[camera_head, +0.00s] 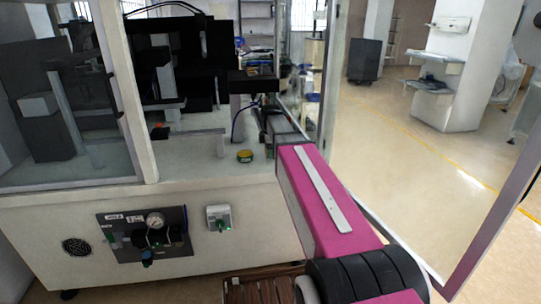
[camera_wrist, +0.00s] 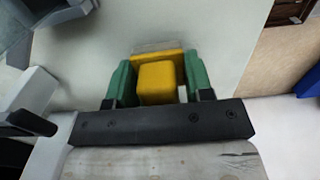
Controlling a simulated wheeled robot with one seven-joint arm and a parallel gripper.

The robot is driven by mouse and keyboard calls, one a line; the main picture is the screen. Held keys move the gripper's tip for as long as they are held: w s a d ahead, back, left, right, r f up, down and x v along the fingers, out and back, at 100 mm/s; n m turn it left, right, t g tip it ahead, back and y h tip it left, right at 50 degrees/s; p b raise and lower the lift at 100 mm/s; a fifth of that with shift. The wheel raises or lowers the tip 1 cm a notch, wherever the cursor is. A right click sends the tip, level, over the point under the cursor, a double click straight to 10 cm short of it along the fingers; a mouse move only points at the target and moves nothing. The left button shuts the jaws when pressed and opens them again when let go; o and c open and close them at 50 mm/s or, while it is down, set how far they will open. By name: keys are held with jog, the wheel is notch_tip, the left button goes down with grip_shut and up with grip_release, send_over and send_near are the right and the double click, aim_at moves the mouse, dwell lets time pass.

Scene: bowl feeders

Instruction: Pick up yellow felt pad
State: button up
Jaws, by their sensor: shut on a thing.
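The yellow felt pad (camera_wrist: 156,82) shows in the wrist view as a small yellow block with a wider yellow part at its far end. My gripper (camera_wrist: 159,78) has green fingers, one on each side of the pad, and is shut on it. A pale strip shows just beyond the pad. I cannot tell whether the pad touches the pale surface below. In the head view, my pink arm reaches to the machine's work surface, and I cannot make out the pad there.
The white machine bench (camera_head: 200,150) has a glass enclosure with dark equipment inside. A small yellow and dark round object (camera_head: 245,156) lies near the bench's front edge. An open glass door (camera_head: 440,200) stands to the right of my arm. Grey parts (camera_wrist: 50,25) sit at the wrist view's upper left.

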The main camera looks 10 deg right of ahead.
jog(key=r, duration=0.3)
jog(key=shift+s+a, duration=0.2)
jog(key=shift+s, duration=0.05)
jog(key=s+a+r, duration=0.6)
jog(key=s+a, duration=0.1)
jog(key=a, duration=0.1)
jog(key=shift+s+r, duration=0.2)
jog(key=shift+s, duration=0.1)
jog(key=shift+o, duration=0.3)
jog(key=shift+w, duration=0.15)
dwell(0.6)
send_near(245, 153)
jog(key=shift+s+f, duration=0.2)
jog(key=shift+w+f, duration=0.1)
jog(key=shift+w, duration=0.05)
jog(key=shift+f, duration=2.95)
jog(key=shift+f, duration=0.55)
